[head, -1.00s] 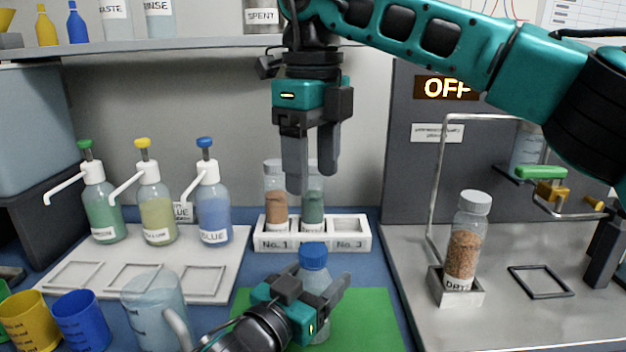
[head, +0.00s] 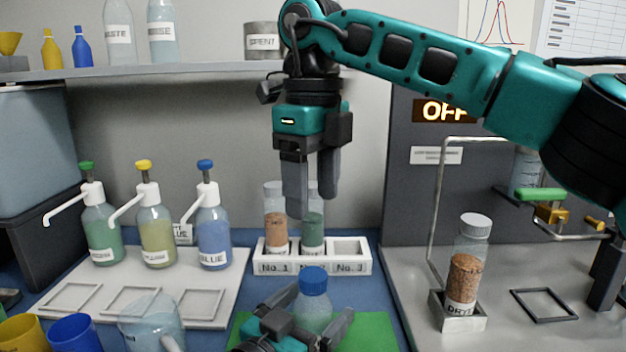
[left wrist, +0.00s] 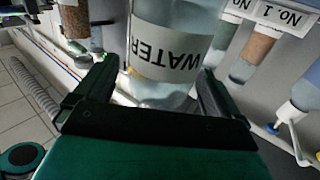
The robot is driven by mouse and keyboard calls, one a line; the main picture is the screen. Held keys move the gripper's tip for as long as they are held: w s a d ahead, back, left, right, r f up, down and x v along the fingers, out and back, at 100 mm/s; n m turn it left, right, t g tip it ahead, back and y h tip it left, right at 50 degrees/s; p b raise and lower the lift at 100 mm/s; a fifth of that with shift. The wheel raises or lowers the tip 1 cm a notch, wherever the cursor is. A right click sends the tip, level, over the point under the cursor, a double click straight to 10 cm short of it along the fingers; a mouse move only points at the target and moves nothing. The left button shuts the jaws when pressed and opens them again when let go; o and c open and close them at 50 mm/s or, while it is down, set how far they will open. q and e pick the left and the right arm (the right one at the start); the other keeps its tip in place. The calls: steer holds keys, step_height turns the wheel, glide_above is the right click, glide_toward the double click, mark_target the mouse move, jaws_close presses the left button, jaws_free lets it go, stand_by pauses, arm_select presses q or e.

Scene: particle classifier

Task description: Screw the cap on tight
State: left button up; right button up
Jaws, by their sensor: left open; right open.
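A clear bottle (head: 314,314) with a blue cap (head: 313,280) on its top stands upright on the green mat (head: 375,331). How tightly the cap sits cannot be told. In the left wrist view the bottle shows large with a WATER label (left wrist: 165,45); its cap is out of that view. My left gripper (head: 316,315) is open, with one finger on each side of the bottle's body and gaps visible in the wrist view. My right gripper (head: 312,205) is open and empty, pointing down above and behind the cap, in front of the vial rack.
A white rack (head: 312,267) with two vials stands behind the bottle. Pump bottles (head: 213,230) stand on a white tray at left, with a clear jug (head: 150,322) and coloured cups in front. A DRY vial (head: 466,270) stands in a holder at right. A shelf runs above.

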arm_select(q)
steer(key=v, duration=1.1)
steer(key=shift+p, duration=0.4)
steer(key=shift+r, duration=0.1)
